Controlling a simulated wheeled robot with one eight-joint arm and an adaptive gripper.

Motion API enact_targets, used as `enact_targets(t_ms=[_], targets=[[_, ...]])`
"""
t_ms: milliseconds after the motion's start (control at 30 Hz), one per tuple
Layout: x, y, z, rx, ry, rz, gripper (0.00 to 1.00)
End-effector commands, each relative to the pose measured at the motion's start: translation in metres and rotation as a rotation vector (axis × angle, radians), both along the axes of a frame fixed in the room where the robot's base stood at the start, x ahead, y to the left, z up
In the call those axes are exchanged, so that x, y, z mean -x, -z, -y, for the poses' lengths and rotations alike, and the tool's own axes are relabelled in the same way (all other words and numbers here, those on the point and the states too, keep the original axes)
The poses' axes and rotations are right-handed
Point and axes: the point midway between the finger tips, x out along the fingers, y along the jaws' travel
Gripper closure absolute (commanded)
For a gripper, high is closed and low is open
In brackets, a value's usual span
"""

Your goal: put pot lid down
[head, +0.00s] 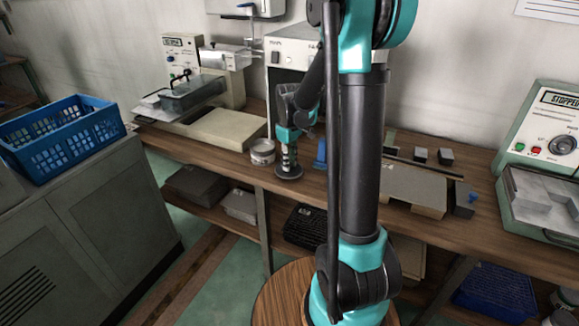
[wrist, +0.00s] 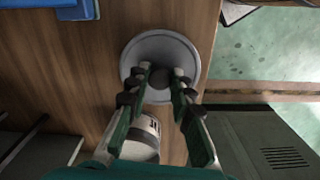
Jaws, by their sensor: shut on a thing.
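The pot lid is a round grey disc with a dark knob. In the wrist view the lid (wrist: 160,47) is seen from above, with my gripper (wrist: 161,78) shut on its knob. In the head view the lid (head: 289,173) is level, at the front part of the wooden bench, below my gripper (head: 288,160). I cannot tell whether its underside touches the bench top. A pale round pot with a label (head: 262,152) stands just left of the lid; it also shows in the wrist view (wrist: 143,143), partly hidden by my fingers.
The wooden bench (head: 230,163) has a front edge close to the lid. A blue item (head: 320,152) stands to the right. A machine with a pale base (head: 230,128) is at the left. A blue crate (head: 62,138) sits on a grey cabinet (head: 105,195) across a floor gap.

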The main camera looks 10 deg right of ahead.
Motion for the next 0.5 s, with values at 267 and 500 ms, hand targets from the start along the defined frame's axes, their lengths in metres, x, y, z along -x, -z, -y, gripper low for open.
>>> enact_targets(t_ms=[267, 500], targets=[[0.0, 0.02, 0.0, 0.0, 0.0, 0.0, 1.0], [0.0, 0.021, 0.0, 0.0, 0.0, 0.0, 1.0]])
